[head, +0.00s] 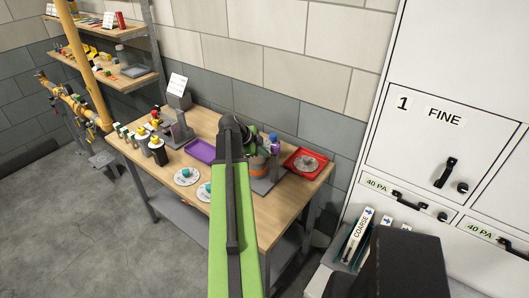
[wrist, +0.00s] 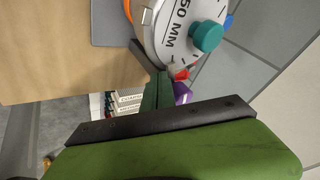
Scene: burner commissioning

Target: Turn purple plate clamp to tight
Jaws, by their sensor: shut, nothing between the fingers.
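The purple clamp (head: 274,148) appears as a small purple part with a blue top on the grey-based fixture, on the right half of the bench. In the wrist view a purple piece (wrist: 182,92) shows just beyond my fingers, partly hidden by them; I cannot tell its setting. My gripper (wrist: 166,70) is shut and empty, its tips close to the rim of a round grey plate (wrist: 172,45) marked "50 MM" with a teal knob (wrist: 207,36). I cannot tell whether they touch. In the head view my arm hides much of the fixture (head: 266,184).
The wooden bench (head: 285,208) also holds a purple tray (head: 200,150), a red tray (head: 316,173) with a grey disc, and two pale discs with teal knobs (head: 186,173). White cabinets (head: 440,130) stand right, shelves (head: 100,50) and yellow pipes left.

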